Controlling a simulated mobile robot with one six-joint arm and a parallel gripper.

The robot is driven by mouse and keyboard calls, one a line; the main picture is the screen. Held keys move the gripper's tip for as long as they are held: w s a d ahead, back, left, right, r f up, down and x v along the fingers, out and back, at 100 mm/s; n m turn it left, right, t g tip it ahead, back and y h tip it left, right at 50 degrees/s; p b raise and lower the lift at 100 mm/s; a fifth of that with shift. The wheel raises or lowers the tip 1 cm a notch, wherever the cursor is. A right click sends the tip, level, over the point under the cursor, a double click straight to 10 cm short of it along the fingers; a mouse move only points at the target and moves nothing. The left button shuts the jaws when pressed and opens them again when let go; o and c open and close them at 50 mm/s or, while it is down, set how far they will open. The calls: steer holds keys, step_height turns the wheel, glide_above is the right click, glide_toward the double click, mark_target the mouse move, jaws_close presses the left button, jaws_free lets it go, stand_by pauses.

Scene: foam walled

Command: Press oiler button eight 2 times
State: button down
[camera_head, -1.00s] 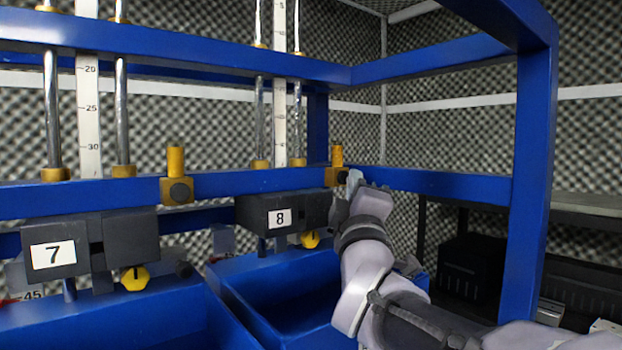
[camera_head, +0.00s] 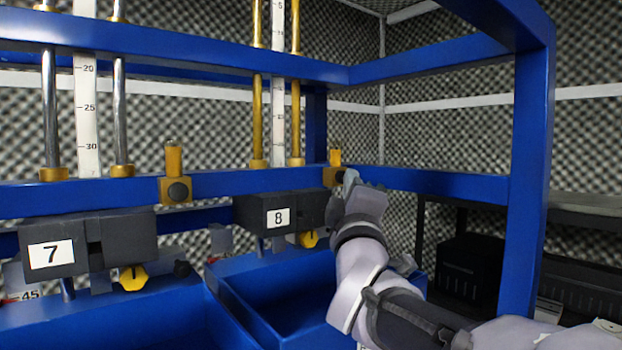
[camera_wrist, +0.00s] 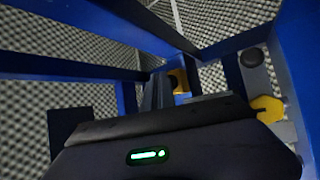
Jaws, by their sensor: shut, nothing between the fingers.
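Oiler eight is a dark box with a white "8" label (camera_head: 278,218) on the blue frame. To its upper right sits a brass block (camera_head: 334,174) with an upright brass post; my gripper partly covers it. My gripper (camera_head: 348,183) is shut, with its tip at the block's right side; contact cannot be told. A brass block (camera_wrist: 178,80) also shows just beyond my fingers (camera_wrist: 160,95) in the wrist view. The two tubes (camera_head: 257,120) above oiler eight look gold.
Oiler seven (camera_head: 52,254) stands to the left with silver tubes and its own brass block (camera_head: 176,190). A blue upright (camera_head: 528,190) stands right of my arm. Blue open bins (camera_head: 245,290) lie below. Dark shelving (camera_head: 470,270) stands at the right.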

steer(key=shift+s+d+b, duration=0.4)
steer(key=shift+s+d, duration=0.05)
steer(key=shift+s, duration=0.2)
steer(key=shift+f, duration=0.1)
steer(key=shift+s+d+b, duration=0.4)
steer(key=shift+s+d, duration=0.05)
steer(key=shift+s, duration=0.25)
steer(key=shift+s+d+b, duration=0.45)
steer(key=shift+s, duration=0.25)
steer(key=shift+s+d+b, duration=0.4)
steer(key=shift+s+d, duration=0.05)
steer(key=shift+s, duration=0.25)
stand_by(0.7)
